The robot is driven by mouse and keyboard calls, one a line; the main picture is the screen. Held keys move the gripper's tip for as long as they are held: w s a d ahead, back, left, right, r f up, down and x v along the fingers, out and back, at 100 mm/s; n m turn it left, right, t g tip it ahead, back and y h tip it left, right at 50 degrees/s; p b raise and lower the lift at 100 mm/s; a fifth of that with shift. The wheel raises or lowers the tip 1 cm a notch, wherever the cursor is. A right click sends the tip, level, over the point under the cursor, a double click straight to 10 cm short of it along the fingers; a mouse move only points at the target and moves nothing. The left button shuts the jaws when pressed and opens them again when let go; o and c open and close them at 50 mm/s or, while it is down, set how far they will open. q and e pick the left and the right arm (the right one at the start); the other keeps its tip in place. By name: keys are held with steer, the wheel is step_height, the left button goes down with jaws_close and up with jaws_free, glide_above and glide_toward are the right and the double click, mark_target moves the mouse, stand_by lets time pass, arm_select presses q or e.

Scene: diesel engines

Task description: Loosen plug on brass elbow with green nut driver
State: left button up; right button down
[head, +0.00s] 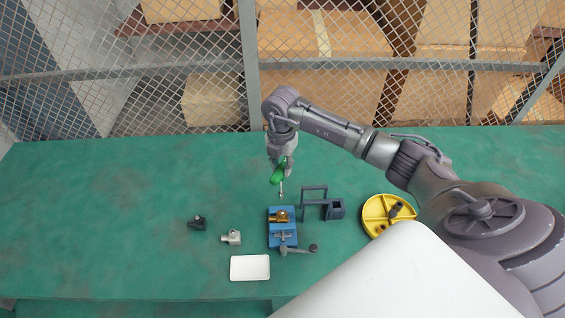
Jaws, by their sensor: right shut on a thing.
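My right gripper (279,160) is shut on the green nut driver (278,173). The driver's metal shaft points down and slightly right, with its tip just above the far end of the blue vise. The brass elbow (279,216) sits in the blue vise (282,239) on the bench. The tip looks apart from the elbow, but the exact gap cannot be told. The plug on the elbow is too small to make out. My left gripper is not in view.
The green bench (120,220) also holds a dark fitting (197,223), a pale fitting (231,237), a white tray (250,268), a dark holder (336,209) and a yellow round tray (375,207) with dark parts. A wire fence (350,95) stands behind. The bench's left side is clear.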

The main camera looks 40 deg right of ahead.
mark_target(282, 179)
steer(key=shift+f, duration=0.75)
steer(key=f, duration=0.1)
steer(key=f+b, duration=0.1)
steer(key=shift+s+f, duration=0.2)
steer(key=shift+f, duration=0.15)
steer(key=shift+f+b, duration=0.5)
steer(key=shift+f, duration=0.45)
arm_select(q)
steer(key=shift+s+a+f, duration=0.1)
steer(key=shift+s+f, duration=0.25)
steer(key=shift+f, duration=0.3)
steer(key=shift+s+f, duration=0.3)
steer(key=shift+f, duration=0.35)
arm_select(e)
steer(key=shift+f, duration=0.1)
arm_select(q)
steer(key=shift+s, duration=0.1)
